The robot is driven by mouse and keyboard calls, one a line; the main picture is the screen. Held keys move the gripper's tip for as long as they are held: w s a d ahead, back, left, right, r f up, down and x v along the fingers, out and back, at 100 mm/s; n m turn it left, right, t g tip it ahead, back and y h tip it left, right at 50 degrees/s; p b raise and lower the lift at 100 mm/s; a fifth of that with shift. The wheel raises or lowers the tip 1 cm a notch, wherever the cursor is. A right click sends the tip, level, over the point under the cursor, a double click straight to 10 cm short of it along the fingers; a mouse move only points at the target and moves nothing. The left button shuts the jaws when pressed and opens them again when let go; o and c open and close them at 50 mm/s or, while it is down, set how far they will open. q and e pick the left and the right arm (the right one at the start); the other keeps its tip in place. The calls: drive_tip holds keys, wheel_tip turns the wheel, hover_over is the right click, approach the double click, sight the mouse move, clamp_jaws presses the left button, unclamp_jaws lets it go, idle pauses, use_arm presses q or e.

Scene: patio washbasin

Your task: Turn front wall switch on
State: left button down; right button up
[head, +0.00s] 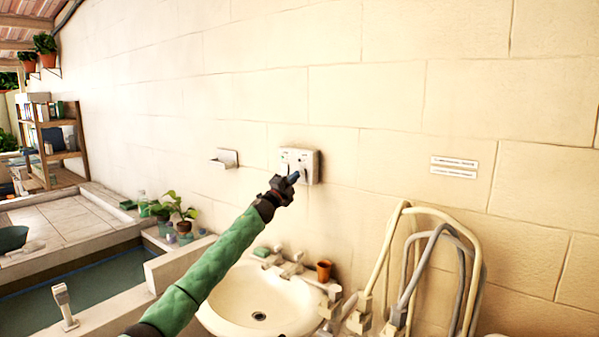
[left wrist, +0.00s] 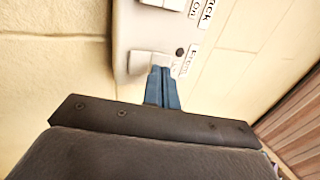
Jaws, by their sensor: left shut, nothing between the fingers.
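The wall switch plate (head: 309,161) is a pale box on the wall above the washbasin. In the left wrist view the plate (left wrist: 138,38) fills the upper middle, with two pale rockers and small labels partly reading "back" and "front". My left gripper (head: 294,177) is in front of the plate's lower part. Its blue fingers (left wrist: 161,84) are together and empty, with their tips at the right end of the lower rocker (left wrist: 143,64), beside the "front" label (left wrist: 180,66). I cannot tell whether they touch it. My right gripper is not in view.
Curved pale rails (head: 392,262) stand to the right. A small wall shelf (head: 225,159) is left of the plate. Potted plants (head: 177,210) stand farther left.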

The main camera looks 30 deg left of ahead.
use_arm(q)
drive_tip(key=shift+w+d+r, duration=0.1)
drive_tip(key=shift+w+r, duration=0.25)
drive_tip(key=shift+w, duration=0.1)
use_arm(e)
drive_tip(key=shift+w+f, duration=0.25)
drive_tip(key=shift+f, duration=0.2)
use_arm(q)
drive_tip(key=shift+w+r, duration=0.15)
drive_tip(key=shift+w, duration=0.05)
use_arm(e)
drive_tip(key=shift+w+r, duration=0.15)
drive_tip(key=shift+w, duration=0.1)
use_arm(q)
drive_tip(key=shift+s, duration=0.1)
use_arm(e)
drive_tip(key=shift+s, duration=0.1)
